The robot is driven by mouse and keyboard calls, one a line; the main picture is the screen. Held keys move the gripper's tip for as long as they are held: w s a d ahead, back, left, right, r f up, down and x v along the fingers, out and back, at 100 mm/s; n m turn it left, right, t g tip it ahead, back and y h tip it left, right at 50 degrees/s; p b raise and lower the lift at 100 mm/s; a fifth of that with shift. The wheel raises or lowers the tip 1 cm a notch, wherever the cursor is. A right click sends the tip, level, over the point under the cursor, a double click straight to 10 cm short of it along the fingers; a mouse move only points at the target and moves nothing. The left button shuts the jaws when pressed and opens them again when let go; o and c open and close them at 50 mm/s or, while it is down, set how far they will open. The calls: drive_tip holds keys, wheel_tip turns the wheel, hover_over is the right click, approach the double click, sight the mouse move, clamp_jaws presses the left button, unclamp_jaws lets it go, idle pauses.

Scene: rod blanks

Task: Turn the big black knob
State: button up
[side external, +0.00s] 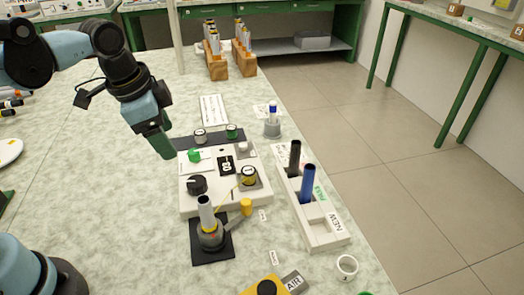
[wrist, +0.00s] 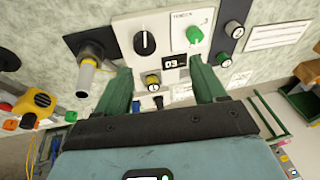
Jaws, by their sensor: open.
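The big black knob (side external: 197,185) sits at the left front of the white control panel (side external: 190,207). In the wrist view the knob (wrist: 145,43) has a white pointer line that stands nearly upright in the picture. My gripper (side external: 166,153) is above the table at the panel's back left corner, apart from the knob. In the wrist view my gripper (wrist: 165,78) has its green fingers wide apart with nothing between them touched. The knob appears beyond the fingertips, nearer the left finger.
The panel also carries a green knob (side external: 194,155), a yellow knob (side external: 249,175) and a display reading 03 (side external: 227,165). A stand with a grey-and-yellow rod (side external: 208,225) is close in front. A white tray (side external: 326,233) with black and blue rods lies right.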

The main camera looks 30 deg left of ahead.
sight(197, 181)
drive_tip(key=w+d+m+g, duration=0.3)
drive_tip(key=d+m, duration=0.1)
drive_tip(key=m, duration=0.2)
drive_tip(key=f, duration=1.2)
drive_tip(key=shift+s+a, duration=0.25)
drive_tip(key=c, duration=1.1)
drive_tip(key=shift+o, duration=0.2)
drive_tip(key=shift+n, duration=1.9)
drive_tip(key=o, duration=1.1)
drive_tip(key=shift+c, duration=0.2)
